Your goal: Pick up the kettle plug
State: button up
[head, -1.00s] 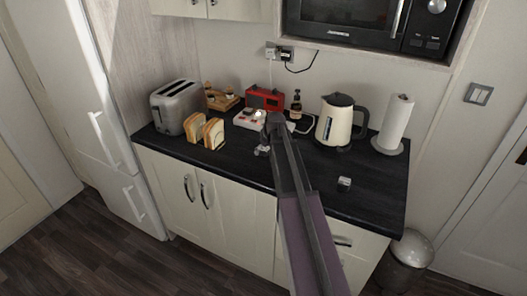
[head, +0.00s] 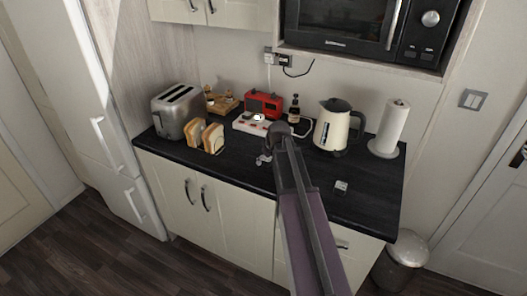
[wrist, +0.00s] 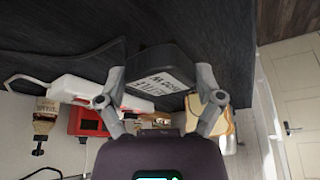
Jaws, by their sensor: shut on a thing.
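My gripper (head: 265,157) is above the front part of the dark worktop, left of the kettle (head: 332,127), with its fingers small and partly hidden by my arm. In the wrist view my gripper (wrist: 161,74) is shut on a dark block (wrist: 160,60) with a pale lettered label. One finger presses on each side of it. I cannot tell from its shape whether this block is the kettle plug. The cream and black kettle stands upright near the wall. A black plug (head: 286,61) with a dark cable sits at the wall socket (head: 270,55).
A paper roll (head: 391,128) stands right. A small pale block (head: 341,186) lies on clear worktop.

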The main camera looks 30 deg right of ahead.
jog(key=s, duration=0.2)
jog(key=s+a, duration=0.1)
jog(key=s, duration=0.2)
jog(key=s+a, duration=0.1)
jog(key=s, duration=0.1)
jog(key=shift+s+a+r+p, duration=0.1)
jog(key=shift+s+r+p, duration=0.05)
jog(key=shift+r+p, duration=0.2)
jog(key=shift+s, duration=0.1)
dwell(0.4)
